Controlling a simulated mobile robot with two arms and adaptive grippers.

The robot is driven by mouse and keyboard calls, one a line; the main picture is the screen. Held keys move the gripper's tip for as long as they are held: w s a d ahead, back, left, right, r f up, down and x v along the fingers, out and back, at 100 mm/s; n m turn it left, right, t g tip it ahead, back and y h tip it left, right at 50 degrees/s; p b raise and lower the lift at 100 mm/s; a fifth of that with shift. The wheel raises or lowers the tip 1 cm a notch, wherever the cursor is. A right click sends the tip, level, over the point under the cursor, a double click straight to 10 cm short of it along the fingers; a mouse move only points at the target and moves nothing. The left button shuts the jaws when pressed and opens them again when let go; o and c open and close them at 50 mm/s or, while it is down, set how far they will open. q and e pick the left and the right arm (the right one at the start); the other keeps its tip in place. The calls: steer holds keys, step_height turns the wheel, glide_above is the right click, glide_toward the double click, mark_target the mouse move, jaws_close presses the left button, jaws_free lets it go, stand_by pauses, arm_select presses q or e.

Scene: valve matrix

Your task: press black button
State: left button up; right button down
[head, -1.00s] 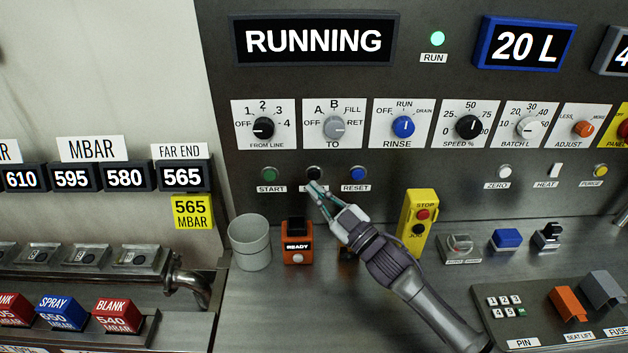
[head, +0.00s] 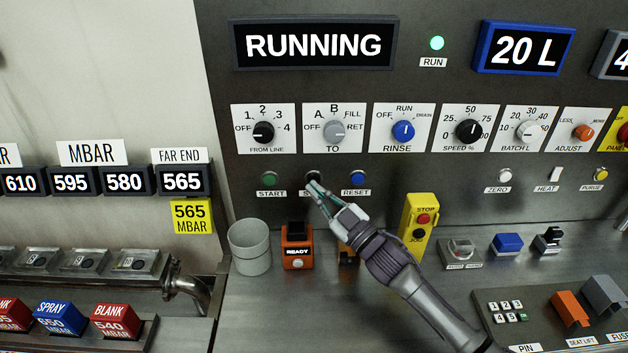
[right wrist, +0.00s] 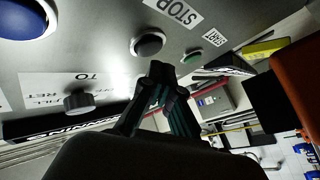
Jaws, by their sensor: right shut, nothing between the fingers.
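The black button (head: 313,176) sits on the steel panel between a green START button and a blue RESET button. In the head view its lower part is hidden behind my fingertips. The right wrist view shows the black button (right wrist: 148,44) beside a STOP label. My right gripper (head: 313,187) is shut and empty, its fingertips at the lower edge of the button. In the right wrist view the fingertips (right wrist: 160,70) lie very close to the button; I cannot tell if they touch it. My left gripper is not in view.
The green START button (head: 270,178) and blue RESET button (head: 357,178) flank the black one. Knobs, including the grey TO knob (head: 335,130), sit above.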

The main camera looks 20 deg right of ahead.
steer(key=shift+w, duration=0.2)
stand_by(0.6)
steer(key=shift+w+d, duration=0.15)
steer(key=shift+w, duration=0.1)
steer(key=shift+w+d, duration=0.15)
steer(key=shift+w, duration=0.25)
stand_by(0.6)
steer(key=shift+s, duration=0.15)
stand_by(0.3)
steer(key=shift+s+a, duration=0.25)
steer(key=shift+s, duration=0.45)
steer(key=shift+s+a+p, duration=0.25)
steer(key=shift+s+p, duration=0.15)
steer(key=shift+s, duration=0.4)
steer(key=shift+s+a+p, duration=0.25)
steer(key=shift+s+p, duration=0.2)
steer(key=shift+s, duration=0.35)
steer(key=shift+s+a+p, duration=0.25)
steer(key=shift+s+p, duration=0.15)
steer(key=shift+s, duration=0.4)
